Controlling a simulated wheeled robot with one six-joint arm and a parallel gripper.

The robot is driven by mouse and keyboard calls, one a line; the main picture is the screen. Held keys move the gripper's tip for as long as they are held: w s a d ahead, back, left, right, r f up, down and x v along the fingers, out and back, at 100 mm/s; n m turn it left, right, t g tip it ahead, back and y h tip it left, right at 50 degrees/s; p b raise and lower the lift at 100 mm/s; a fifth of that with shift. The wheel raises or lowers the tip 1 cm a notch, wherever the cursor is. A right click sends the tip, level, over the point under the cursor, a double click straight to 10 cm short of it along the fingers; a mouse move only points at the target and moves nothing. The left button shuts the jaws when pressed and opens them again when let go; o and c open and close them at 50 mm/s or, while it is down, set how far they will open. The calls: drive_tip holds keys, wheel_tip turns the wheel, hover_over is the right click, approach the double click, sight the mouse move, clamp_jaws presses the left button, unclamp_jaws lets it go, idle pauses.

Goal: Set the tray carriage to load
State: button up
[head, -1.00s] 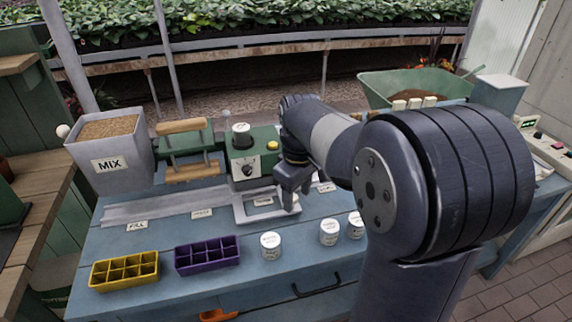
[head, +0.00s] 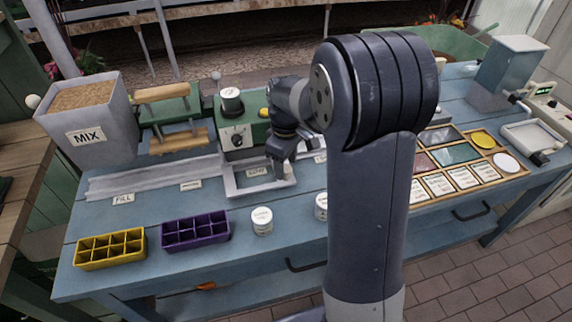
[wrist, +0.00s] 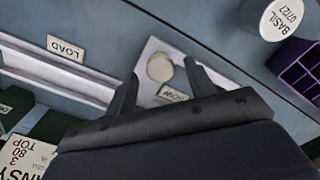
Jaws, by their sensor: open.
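The tray carriage (head: 262,190) is a light grey open frame on a rail, standing in front of the green seeder (head: 238,138). It also shows in the wrist view (wrist: 215,71), with a round pale knob (wrist: 160,67). The LOAD label (wrist: 66,48) is on the bench to the left of the carriage in the wrist view. My gripper (head: 281,173) is over the carriage's right end in the head view. Its fingers (wrist: 160,74) are open, one on each side of the knob in the wrist view. I cannot tell whether they touch it.
The rail (head: 150,178) runs left past the FILL label (head: 123,198) below the MIX hopper (head: 90,115). Yellow (head: 110,249) and purple (head: 195,231) cell trays and white pots (head: 262,221) stand along the front. A card board (head: 465,181) lies to the right of my arm.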

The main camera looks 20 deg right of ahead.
drive_tip(key=shift+f, duration=0.55)
clamp_jaws()
